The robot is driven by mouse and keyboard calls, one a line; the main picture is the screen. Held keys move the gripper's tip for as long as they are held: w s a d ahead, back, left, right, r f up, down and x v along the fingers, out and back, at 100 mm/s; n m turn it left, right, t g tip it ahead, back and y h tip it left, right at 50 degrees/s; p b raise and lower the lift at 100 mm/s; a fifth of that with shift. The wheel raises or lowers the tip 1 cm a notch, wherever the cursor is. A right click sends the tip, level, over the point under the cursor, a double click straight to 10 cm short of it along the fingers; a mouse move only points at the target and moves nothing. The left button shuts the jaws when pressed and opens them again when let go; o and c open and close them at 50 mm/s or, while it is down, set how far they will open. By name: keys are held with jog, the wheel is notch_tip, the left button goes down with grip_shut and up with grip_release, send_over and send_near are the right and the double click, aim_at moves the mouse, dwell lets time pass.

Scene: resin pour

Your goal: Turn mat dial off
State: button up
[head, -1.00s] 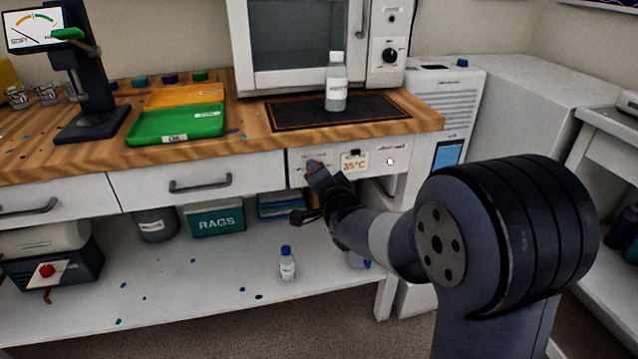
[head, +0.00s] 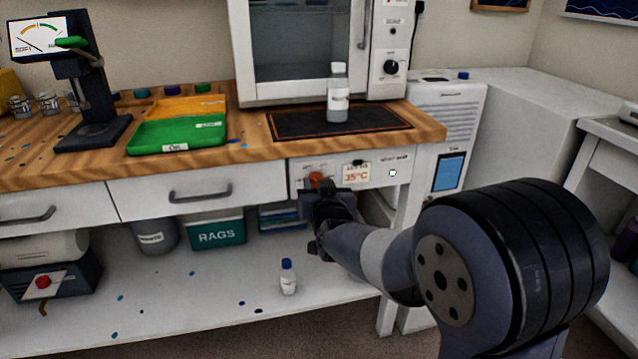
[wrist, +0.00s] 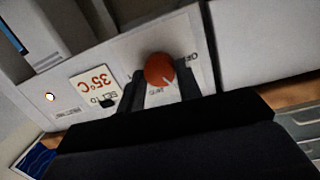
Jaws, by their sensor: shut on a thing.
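The orange-red mat dial (head: 316,179) sits on the white control panel under the bench's right end. In the wrist view the dial (wrist: 159,69) shows round, with a pale mark near its lower edge. My gripper (head: 322,187) reaches up to it from below; in the wrist view its fingers (wrist: 163,84) are shut on the dial, one on each side. A small pale round lamp (head: 392,173) on the panel's right looks lit. The black heating mat (head: 288,124) lies on the bench above.
A capped clear bottle (head: 338,100) stands on the mat, before a white oven (head: 300,45). A "35°C" label (head: 356,173) is right of the dial. A drawer handle (head: 200,193) is to the left. A small bottle (head: 288,277) stands on the lower shelf.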

jog(key=n+p, duration=0.1)
jog(key=n, duration=0.4)
jog(key=n+t+h+p, duration=0.1)
jog(key=n, duration=0.5)
jog(key=shift+a+f, duration=0.1)
jog(key=shift+f, duration=0.05)
jog(key=shift+n, duration=0.3)
jog(key=o, duration=1)
jog(key=s, duration=0.3)
jog(key=s+d+p, duration=0.1)
jog(key=s, duration=0.6)
jog(key=shift+s+d+p, duration=0.35)
jog(key=shift+p, duration=0.05)
jog(key=shift+w, duration=0.15)
